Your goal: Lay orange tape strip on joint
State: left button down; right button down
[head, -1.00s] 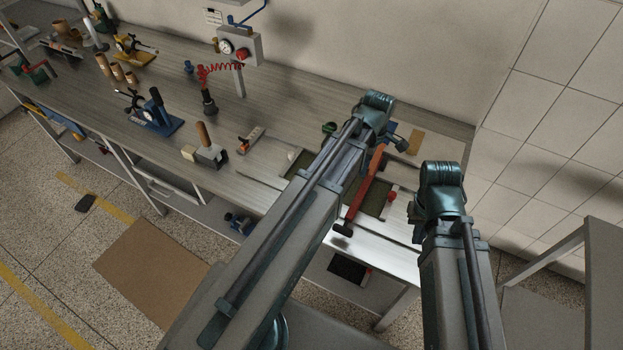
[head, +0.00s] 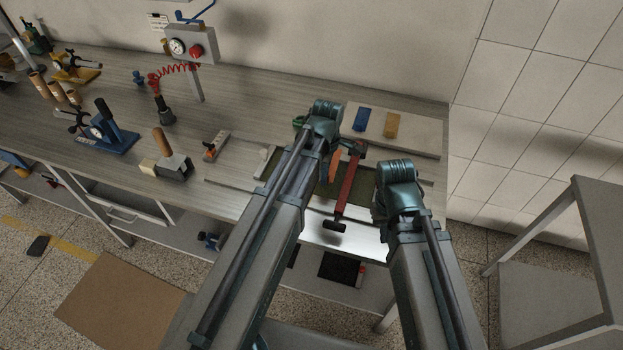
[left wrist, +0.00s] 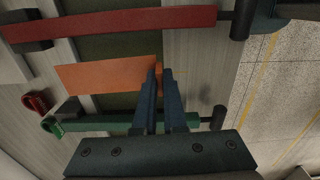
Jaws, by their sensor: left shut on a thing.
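In the left wrist view my left gripper (left wrist: 160,78) is shut on the right end of a flat orange tape strip (left wrist: 105,75). The strip spans sideways over a dark green panel (left wrist: 105,47); I cannot tell whether it touches it. In the head view a bit of the orange strip (head: 335,166) shows beside my left arm, which hides the gripper. The dark green panel also shows there (head: 362,190). The joint itself cannot be made out. My right arm is at the lower right of the head view; its gripper is hidden.
A red bar (head: 346,185) with black ends crosses the panel; a green bar (left wrist: 100,124) lies on the strip's other side. A blue strip (head: 361,119) and a tan strip (head: 391,125) lie on a pale board behind. Tools fill the bench's left side.

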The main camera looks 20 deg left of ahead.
pick_arm(q)
jog(key=a, duration=0.1)
jog(key=a+p, duration=0.1)
jog(key=a, duration=0.1)
jog(key=shift+s+a+r, duration=0.1)
jog(key=shift+s+r, duration=0.05)
jog(key=shift+r, duration=0.25)
pick_arm(e)
jog(key=shift+r, duration=0.35)
pick_arm(q)
jog(key=shift+f, duration=0.2)
pick_arm(e)
jog(key=shift+f, duration=0.15)
